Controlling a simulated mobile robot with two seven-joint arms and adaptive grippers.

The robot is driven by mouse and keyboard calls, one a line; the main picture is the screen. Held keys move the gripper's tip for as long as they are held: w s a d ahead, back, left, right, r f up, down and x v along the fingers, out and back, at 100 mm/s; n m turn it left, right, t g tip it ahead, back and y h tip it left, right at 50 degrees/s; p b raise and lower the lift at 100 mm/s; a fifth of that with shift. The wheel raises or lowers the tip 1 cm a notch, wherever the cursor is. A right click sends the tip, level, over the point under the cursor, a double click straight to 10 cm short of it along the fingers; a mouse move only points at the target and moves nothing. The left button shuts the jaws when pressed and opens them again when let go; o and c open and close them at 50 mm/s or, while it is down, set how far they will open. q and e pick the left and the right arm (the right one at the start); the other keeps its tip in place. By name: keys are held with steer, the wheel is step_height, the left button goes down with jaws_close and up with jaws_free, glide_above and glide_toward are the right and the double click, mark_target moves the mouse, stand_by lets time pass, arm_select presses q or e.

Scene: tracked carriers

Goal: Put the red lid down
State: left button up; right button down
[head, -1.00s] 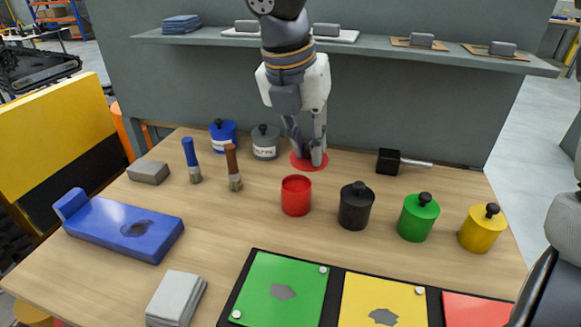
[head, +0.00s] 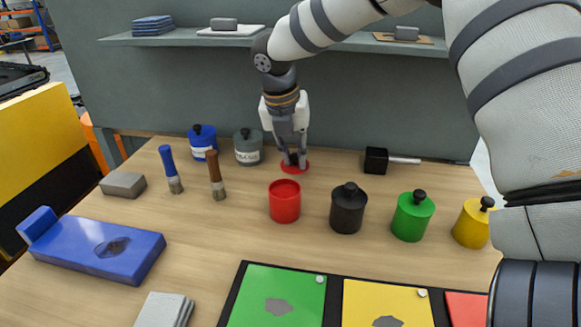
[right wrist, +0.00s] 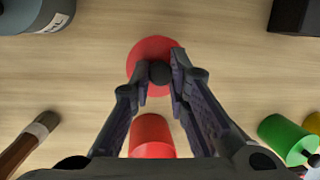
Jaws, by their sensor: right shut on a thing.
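The red lid (head: 288,171) is a flat disc with a dark knob, behind the open red can (head: 285,203) on the wooden table. My right gripper (head: 294,161) points down and is shut on the lid's knob. The right wrist view shows the red lid (right wrist: 146,55) level, with the knob between the fingertips of my right gripper (right wrist: 160,72). The lid is at or just above the tabletop; I cannot tell if it touches. The red can (right wrist: 152,135) stands apart from it. My left gripper is out of view.
Lidded blue (head: 203,143) and grey (head: 248,148) cans stand left of the lid, a black-headed mallet (head: 376,161) to its right. Black (head: 347,210), green (head: 412,217) and yellow (head: 471,224) cans stand in front right. A shelf (head: 180,38) hangs behind. Bare wood surrounds the lid.

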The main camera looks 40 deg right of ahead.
mark_target(294, 164)
steer(key=x, duration=0.3)
steer(key=shift+w+a+f, duration=0.1)
steer(key=shift+a+f, duration=0.1)
steer(key=shift+f, duration=0.25)
steer(key=shift+r, duration=0.1)
steer(key=c, duration=1.5)
jaws_free()
steer(key=shift+c, duration=0.2)
steer(key=v, duration=0.7)
steer(key=shift+a+r, duration=0.1)
steer(key=shift+r, duration=0.2)
steer(key=shift+f, duration=0.1)
